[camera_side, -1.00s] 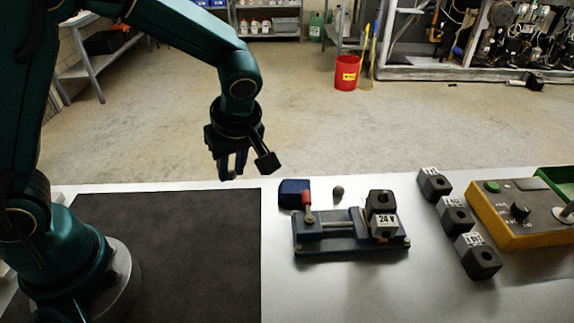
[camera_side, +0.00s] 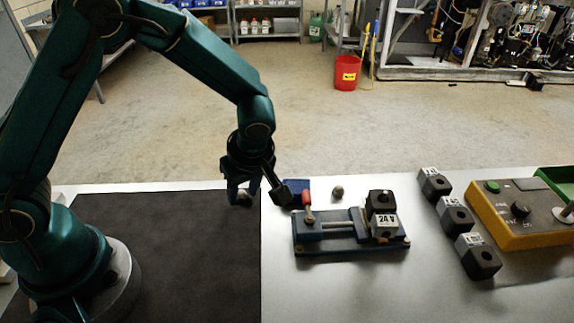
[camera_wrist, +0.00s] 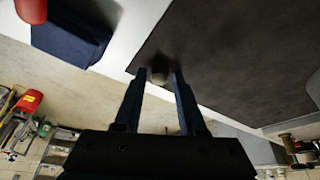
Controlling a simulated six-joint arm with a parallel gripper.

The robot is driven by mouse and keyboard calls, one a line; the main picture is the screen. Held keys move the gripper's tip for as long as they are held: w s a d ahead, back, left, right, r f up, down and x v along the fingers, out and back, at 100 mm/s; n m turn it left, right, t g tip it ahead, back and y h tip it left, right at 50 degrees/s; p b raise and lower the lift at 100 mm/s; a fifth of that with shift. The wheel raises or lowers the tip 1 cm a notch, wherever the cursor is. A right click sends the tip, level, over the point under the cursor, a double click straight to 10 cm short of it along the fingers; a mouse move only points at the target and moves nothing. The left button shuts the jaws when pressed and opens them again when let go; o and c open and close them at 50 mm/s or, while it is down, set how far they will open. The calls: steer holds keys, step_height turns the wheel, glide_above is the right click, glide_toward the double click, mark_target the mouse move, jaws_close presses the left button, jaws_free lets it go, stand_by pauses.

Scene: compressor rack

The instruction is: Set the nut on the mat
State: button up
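The nut (camera_side: 243,199) is a small greyish-brown piece between the fingertips of my gripper (camera_side: 242,196). It also shows between the two fingers in the wrist view (camera_wrist: 159,75). The gripper appears shut on it, with the fingers pointing down. The dark mat (camera_side: 190,260) covers the left part of the table. The nut is over or at the mat's far right corner, low down; I cannot tell whether it touches the mat.
Right of the mat stand a blue block (camera_side: 296,187), a small round knob (camera_side: 338,192) and a blue fixture (camera_side: 335,240) with a red-tipped lever and a 24 V coil. Several black coils (camera_side: 457,215) and a yellow control box (camera_side: 525,215) are farther right. The mat's middle is clear.

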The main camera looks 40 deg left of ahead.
steer(key=shift+o, duration=0.3)
steer(key=shift+r, duration=0.2)
steer(key=v, duration=1.1)
steer(key=s+a+r+m+t+h, duration=0.1)
steer(key=s+r+m+t+h, duration=0.1)
steer(key=s+m, duration=0.3)
steer(key=s+a+r+m+t+h, duration=0.2)
steer(key=s+m, duration=0.4)
steer(key=m, duration=0.4)
steer(key=shift+s+a+r, duration=0.15)
steer(key=shift+s+r, duration=0.2)
